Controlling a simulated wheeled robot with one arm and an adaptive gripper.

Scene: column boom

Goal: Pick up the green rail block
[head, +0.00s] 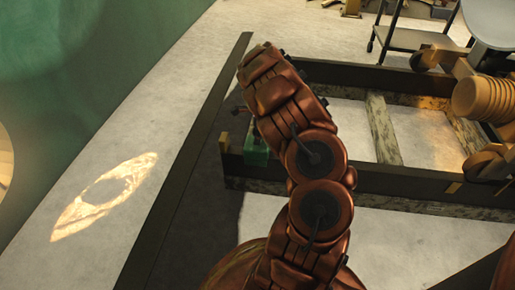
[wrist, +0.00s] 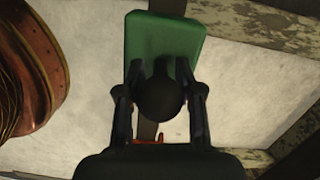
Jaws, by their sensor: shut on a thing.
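The green rail block (head: 256,142) shows in the head view just left of my arm, by the left corner of a dark frame. My arm hides part of it. In the wrist view the green block (wrist: 165,38) fills the top middle, with its near end between the fingers. My gripper (wrist: 160,72) is shut on it, with one finger at each side. A round dark part of the gripper covers the block's near end. I cannot tell whether the block touches anything beneath it. In the head view my arm hides most of the gripper.
The dark frame (head: 395,181) with worn slats (head: 382,128) spreads right of my arm. A tan ribbed machine (head: 480,98) stands at its right. A dark strip (head: 185,185) runs along the floor at left, before a green wall (head: 85,75).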

